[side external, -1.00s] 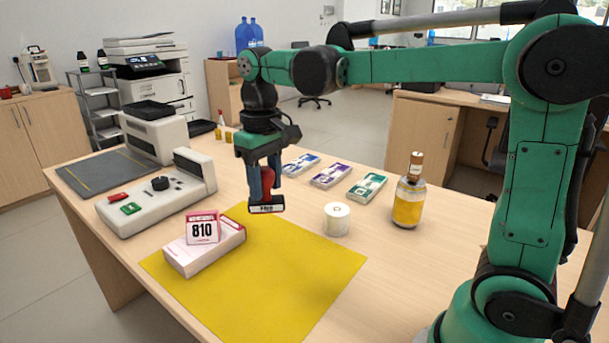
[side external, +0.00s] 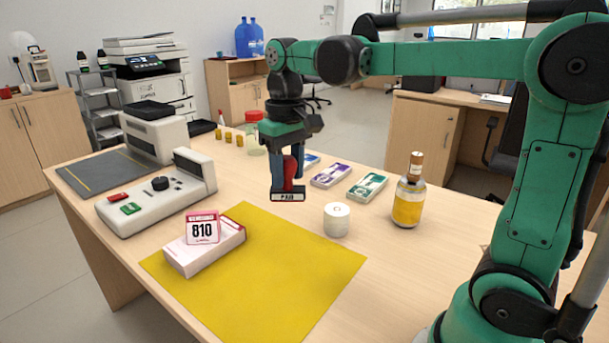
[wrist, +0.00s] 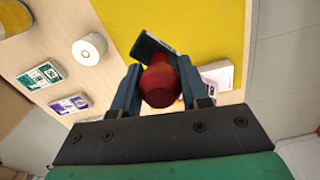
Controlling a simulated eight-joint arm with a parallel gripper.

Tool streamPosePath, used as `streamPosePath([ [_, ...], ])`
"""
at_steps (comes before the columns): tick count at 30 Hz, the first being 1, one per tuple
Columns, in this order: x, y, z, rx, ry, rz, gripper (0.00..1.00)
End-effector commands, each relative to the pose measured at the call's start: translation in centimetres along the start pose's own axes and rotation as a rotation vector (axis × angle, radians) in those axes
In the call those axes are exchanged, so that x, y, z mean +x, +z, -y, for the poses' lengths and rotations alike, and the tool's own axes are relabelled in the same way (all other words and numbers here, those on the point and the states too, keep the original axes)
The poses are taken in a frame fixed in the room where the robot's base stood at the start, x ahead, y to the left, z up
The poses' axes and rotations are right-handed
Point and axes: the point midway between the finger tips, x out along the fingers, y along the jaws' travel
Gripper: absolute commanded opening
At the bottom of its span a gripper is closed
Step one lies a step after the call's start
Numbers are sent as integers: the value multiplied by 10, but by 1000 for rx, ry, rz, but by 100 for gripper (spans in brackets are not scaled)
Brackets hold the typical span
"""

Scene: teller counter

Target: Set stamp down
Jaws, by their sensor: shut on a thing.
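The stamp (side external: 288,195) has a red handle and a dark base with a white label on its side. My gripper (side external: 286,172) is shut on the red handle and holds the stamp upright above the counter, near the back corner of the yellow mat (side external: 300,285). In the wrist view the red handle (wrist: 158,84) sits between the two blue fingers, with the dark base beyond it. The gap between the stamp's base and the surface is hard to judge.
A white paper roll (side external: 336,220) stands close to the right. A bottle (side external: 408,200) stands farther right. A white-pink box with an 810 sign (side external: 203,229) is on the mat's left. Bundles (side external: 330,175) lie behind. The mat's front is clear.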

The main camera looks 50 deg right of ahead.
Motion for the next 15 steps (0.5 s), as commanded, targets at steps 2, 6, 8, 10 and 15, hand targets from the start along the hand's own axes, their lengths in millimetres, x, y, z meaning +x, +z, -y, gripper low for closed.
streamPosePath([
  [2,-9,16,-34,125,0,0,0],
  [6,-22,56,-86,360,0,0,0],
  [8,-27,74,-102,455,0,0,0],
  [10,-31,94,-118,554,0,0,0],
  [15,-36,131,-137,725,0,0,0],
])
